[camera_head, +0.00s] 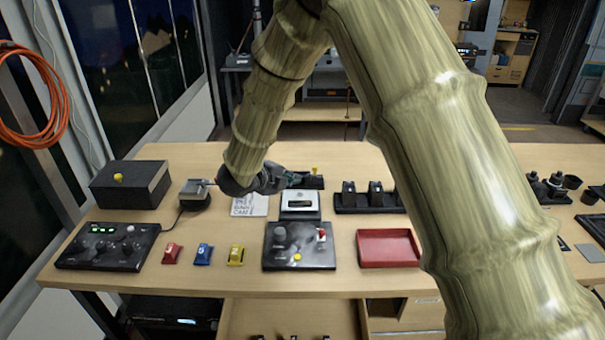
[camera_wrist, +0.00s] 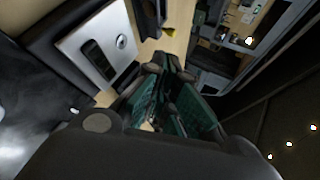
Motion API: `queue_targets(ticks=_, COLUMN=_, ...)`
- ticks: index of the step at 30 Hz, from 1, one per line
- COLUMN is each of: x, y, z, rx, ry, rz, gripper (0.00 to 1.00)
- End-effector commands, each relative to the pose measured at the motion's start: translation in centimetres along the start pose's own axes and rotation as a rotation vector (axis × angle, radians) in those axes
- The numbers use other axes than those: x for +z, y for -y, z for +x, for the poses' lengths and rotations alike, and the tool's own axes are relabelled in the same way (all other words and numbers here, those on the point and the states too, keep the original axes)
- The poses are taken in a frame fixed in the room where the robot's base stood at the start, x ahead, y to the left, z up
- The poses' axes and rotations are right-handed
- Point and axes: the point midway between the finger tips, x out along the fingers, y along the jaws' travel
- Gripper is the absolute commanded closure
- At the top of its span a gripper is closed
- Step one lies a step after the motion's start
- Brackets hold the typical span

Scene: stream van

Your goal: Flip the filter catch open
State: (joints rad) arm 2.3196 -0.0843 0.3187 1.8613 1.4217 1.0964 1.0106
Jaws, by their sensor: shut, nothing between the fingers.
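My gripper (camera_head: 284,180) is low over the back middle of the table, at the end of my arm. It also shows in the wrist view (camera_wrist: 178,98), its green-padded fingers closed with nothing held. Just past the fingertips is a low black fixture (camera_head: 313,182) with a small yellow upright tab (camera_head: 315,171). The fingers partly cover this fixture, and whether they touch it is unclear. A yellow tab also shows in the wrist view (camera_wrist: 168,24). I cannot tell for certain that this is the filter catch.
A silver-faced device (camera_head: 299,200) stands just in front of the gripper, also in the wrist view (camera_wrist: 98,58). A black box (camera_head: 130,186) with a yellow knob is at left. A control panel (camera_head: 300,246), red tray (camera_head: 388,248) and black rack (camera_head: 368,199) are nearby.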

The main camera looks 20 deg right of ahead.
Motion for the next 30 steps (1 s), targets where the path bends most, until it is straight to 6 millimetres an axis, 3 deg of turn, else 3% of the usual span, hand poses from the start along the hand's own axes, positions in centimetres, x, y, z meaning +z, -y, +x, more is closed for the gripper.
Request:
queue_targets(ticks=18, x=0.4, y=-0.3, z=9.7, rx=0.005, ry=-0.004, rz=-0.006, gripper=1.00)
queue_targets(ticks=30, x=0.4, y=1.5, z=13.2, rx=0.004, ry=-0.002, rz=-0.007, gripper=1.00)
